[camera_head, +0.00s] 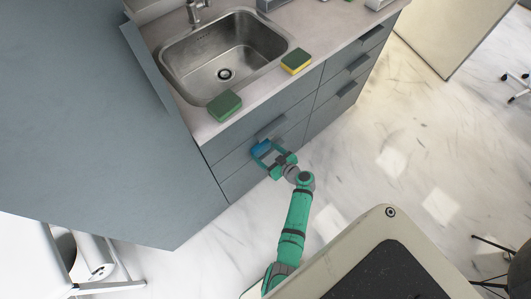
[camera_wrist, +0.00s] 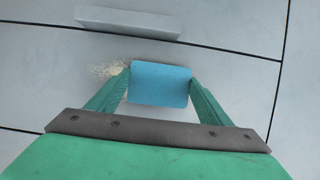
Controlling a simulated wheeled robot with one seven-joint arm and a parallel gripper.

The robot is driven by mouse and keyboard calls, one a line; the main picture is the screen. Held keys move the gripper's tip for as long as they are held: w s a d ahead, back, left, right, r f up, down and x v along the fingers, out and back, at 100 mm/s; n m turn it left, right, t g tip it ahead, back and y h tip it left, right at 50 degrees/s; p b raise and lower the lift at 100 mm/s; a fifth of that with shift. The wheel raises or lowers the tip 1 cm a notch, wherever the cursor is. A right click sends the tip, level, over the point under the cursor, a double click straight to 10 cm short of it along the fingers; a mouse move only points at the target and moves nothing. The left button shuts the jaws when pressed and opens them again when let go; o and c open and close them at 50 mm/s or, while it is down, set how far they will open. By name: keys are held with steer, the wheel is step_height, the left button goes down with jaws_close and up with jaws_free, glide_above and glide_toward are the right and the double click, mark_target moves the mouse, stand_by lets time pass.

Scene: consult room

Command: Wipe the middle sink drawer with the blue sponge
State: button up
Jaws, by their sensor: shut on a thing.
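My gripper (camera_head: 266,155) is shut on the blue sponge (camera_head: 262,148) in front of the grey drawers under the sink. In the wrist view the blue sponge (camera_wrist: 161,84) sits between the two green fingers of my gripper (camera_wrist: 160,88). It is over the middle sink drawer (camera_wrist: 60,82), below a pale bar handle (camera_wrist: 128,22). A beige, crumbly stain (camera_wrist: 108,69) shows on the drawer just left of the sponge; part of it may be hidden behind the sponge. I cannot tell whether the sponge touches the drawer face.
A green sponge (camera_head: 224,105) and a green-and-yellow sponge (camera_head: 296,61) lie on the counter by the steel sink (camera_head: 226,62). A large grey panel (camera_head: 90,110) stands left of the drawers. A beige padded piece with a dark top (camera_head: 385,275) is at lower right.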

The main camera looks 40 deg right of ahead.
mark_target(269, 147)
steer(key=shift+w+d, duration=0.15)
steer(key=shift+d, duration=1.85)
steer(key=shift+w+d+r, duration=0.1)
steer(key=shift+w+d, duration=0.05)
steer(key=shift+d, duration=0.9)
steer(key=shift+w+d+r, duration=0.1)
steer(key=shift+d, duration=0.9)
steer(key=shift+w+d+r, duration=0.1)
steer(key=shift+w+d, duration=0.05)
steer(key=shift+d, duration=0.9)
steer(key=shift+d+f, duration=0.15)
steer(key=shift+d, duration=0.8)
steer(key=shift+s, duration=0.15)
steer(key=shift+a, duration=0.25)
steer(key=shift+a+f, duration=0.1)
steer(key=shift+a, duration=4.1)
steer(key=shift+s+a, duration=0.15)
steer(key=shift+a, duration=0.8)
steer(key=shift+s+a, duration=0.15)
steer(key=shift+a, duration=0.75)
steer(key=shift+s+d, duration=0.1)
